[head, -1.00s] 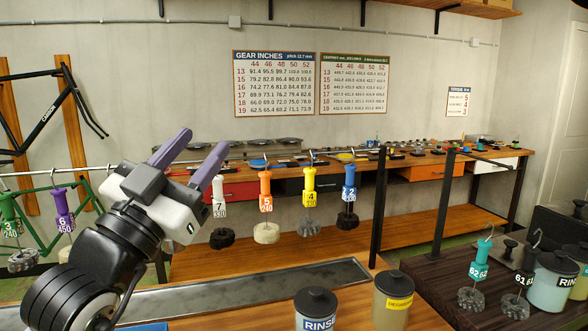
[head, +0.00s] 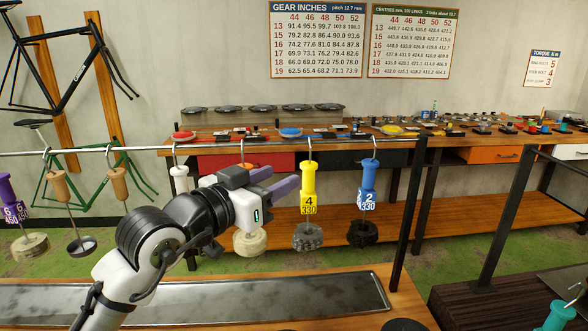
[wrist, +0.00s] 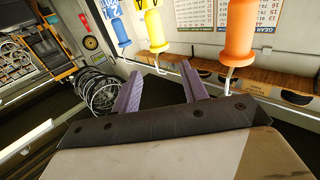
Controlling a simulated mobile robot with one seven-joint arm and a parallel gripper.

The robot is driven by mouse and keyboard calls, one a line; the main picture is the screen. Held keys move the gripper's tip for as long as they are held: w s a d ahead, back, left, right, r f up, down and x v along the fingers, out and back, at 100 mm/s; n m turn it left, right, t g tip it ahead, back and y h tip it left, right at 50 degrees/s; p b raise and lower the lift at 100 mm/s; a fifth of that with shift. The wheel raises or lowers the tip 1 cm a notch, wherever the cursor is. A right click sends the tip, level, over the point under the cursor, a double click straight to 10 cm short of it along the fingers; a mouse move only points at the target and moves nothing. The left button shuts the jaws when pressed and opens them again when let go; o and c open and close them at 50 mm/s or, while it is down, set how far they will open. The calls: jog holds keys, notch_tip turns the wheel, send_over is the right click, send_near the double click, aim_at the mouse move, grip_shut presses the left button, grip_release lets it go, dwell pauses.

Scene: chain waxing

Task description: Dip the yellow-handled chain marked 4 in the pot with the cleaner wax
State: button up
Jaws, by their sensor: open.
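The yellow handle (head: 308,180) with its tag marked 4 hangs from the rail, with a dark grey coiled chain (head: 308,236) below it. My gripper (head: 287,178) is open and empty, its purple fingers pointing right at the handle from just left of it. In the head view I cannot tell whether they touch it. In the wrist view the yellow handle (wrist: 152,28) shows beyond the fingers (wrist: 160,72), apart from them in the picture. No pot that I can identify as the cleaner wax is in view; only dark lid tops (head: 404,325) show at the bottom edge.
A blue handle marked 2 (head: 369,185) hangs close on the right of the yellow one. The orange handle (wrist: 240,38) hangs on the other side, mostly hidden behind my gripper in the head view. A metal trough (head: 330,294) lies below; a black post (head: 408,215) stands right.

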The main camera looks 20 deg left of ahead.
aim_at(305, 179)
jog(key=p+x, duration=0.1)
jog(key=x, duration=0.9)
jog(key=shift+w, duration=0.1)
jog(key=shift+f+b, duration=0.5)
jog(key=shift+f, duration=0.35)
jog(key=shift+f+b, duration=0.55)
jog(key=shift+f, duration=0.15)
grip_shut()
jog(key=shift+r, duration=0.1)
